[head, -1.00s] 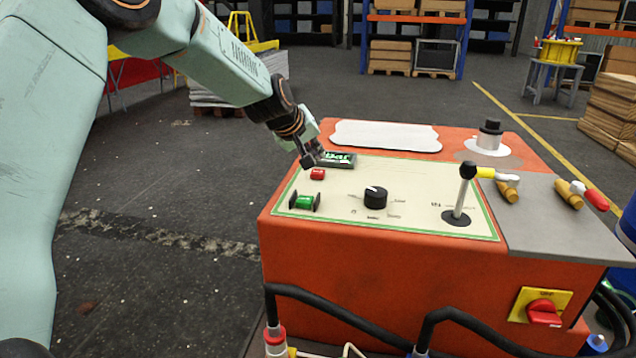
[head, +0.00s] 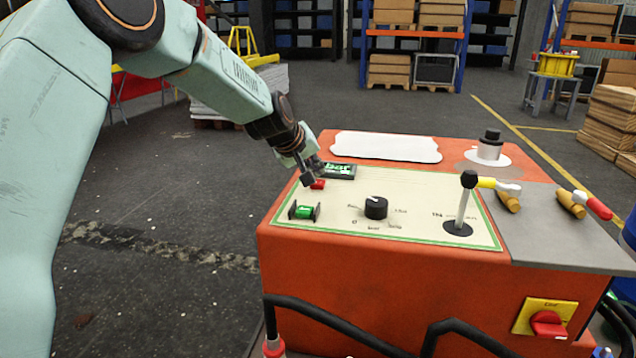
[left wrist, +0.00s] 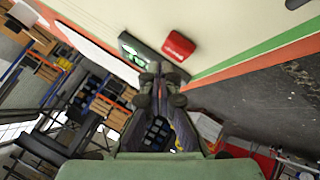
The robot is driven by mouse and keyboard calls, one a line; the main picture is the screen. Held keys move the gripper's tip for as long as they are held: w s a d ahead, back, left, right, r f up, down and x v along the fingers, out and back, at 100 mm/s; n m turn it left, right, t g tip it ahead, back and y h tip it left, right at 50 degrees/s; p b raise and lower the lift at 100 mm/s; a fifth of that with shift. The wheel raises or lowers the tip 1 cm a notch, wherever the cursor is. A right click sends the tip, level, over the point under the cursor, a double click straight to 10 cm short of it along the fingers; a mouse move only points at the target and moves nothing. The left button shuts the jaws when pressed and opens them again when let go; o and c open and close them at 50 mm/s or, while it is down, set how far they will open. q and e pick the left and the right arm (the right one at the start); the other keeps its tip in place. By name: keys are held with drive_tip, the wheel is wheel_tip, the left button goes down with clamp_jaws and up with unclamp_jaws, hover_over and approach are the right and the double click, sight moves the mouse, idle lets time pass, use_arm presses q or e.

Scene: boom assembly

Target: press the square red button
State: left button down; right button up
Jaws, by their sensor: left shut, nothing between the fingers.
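The square red button (head: 318,185) is on the cream panel (head: 415,195) of the orange machine, in front of the small green-lit display (head: 338,170). In the left wrist view the red button (left wrist: 179,46) lies just beyond and slightly right of the fingertips. My left gripper (head: 311,179) is shut and empty, close above the button and partly covering it in the head view. In the left wrist view its fingers (left wrist: 160,88) are together. I cannot tell whether they touch the button. My right gripper is not in view.
A green switch between dark guards (head: 304,211) sits in front of the button. A black knob (head: 375,207) and a lever (head: 464,203) stand to the right. Tools with wooden handles (head: 508,201) lie on the grey plate. Black cables (head: 335,322) hang in front.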

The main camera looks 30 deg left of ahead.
use_arm(q)
drive_tip(key=shift+f, duration=0.2)
idle(0.5)
drive_tip(key=shift+f+b, duration=0.3)
drive_tip(key=shift+b, duration=0.05)
drive_tip(key=shift+f+b, duration=0.45)
drive_tip(key=shift+f, duration=0.1)
idle(0.7)
drive_tip(key=shift+r, duration=0.1)
drive_tip(key=shift+r+p, duration=0.95)
drive_tip(key=shift+p, duration=0.1)
wheel_tip(320, 180, up, 5)
drive_tip(key=p, duration=0.5)
idle(0.6)
